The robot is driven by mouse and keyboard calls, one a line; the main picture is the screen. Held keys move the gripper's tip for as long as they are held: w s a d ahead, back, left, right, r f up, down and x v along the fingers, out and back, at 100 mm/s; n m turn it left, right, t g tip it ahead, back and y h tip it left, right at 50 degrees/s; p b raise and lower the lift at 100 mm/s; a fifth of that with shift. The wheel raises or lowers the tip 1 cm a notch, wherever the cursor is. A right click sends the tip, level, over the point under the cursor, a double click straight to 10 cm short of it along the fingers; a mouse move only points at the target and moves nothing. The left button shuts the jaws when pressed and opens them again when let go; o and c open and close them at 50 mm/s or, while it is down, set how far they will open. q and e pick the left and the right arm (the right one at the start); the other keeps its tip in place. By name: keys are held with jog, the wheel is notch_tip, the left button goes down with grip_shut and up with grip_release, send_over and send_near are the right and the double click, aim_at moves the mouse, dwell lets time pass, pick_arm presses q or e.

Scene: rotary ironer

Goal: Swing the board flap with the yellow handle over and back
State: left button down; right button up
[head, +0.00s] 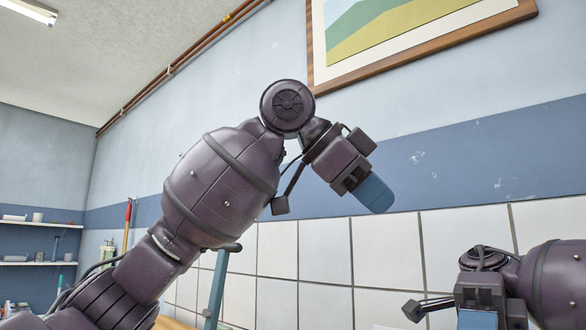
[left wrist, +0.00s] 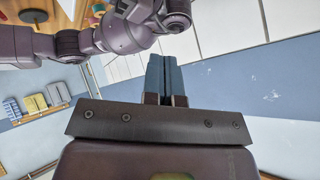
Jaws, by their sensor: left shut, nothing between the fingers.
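My left gripper (head: 372,192) is raised high in front of the wall, with its blue fingers pointing down and right. In the left wrist view its fingers (left wrist: 165,78) are pressed together with nothing between them. My right gripper (head: 478,318) shows only in part at the bottom right edge of the head view, and its fingertips are cut off. I cannot make out the board flap or its yellow handle in either view.
A teal post (head: 217,285) with a dark top stands behind my left arm. White tiles (head: 380,255) line the lower wall. A framed picture (head: 420,65) hangs above. Shelves (head: 38,263) with small items are at far left. The space around my left gripper looks clear.

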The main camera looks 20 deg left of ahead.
pick_arm(q)
jog(key=w+a+r+n+t, duration=0.3)
jog(key=a, duration=0.4)
jog(key=w+a+r+n+t, duration=0.2)
jog(key=w+a+r+t, duration=0.2)
jog(key=a, duration=0.4)
jog(key=shift+w+a+n, duration=0.25)
jog(key=shift+n, duration=0.15)
jog(key=shift+r, duration=0.15)
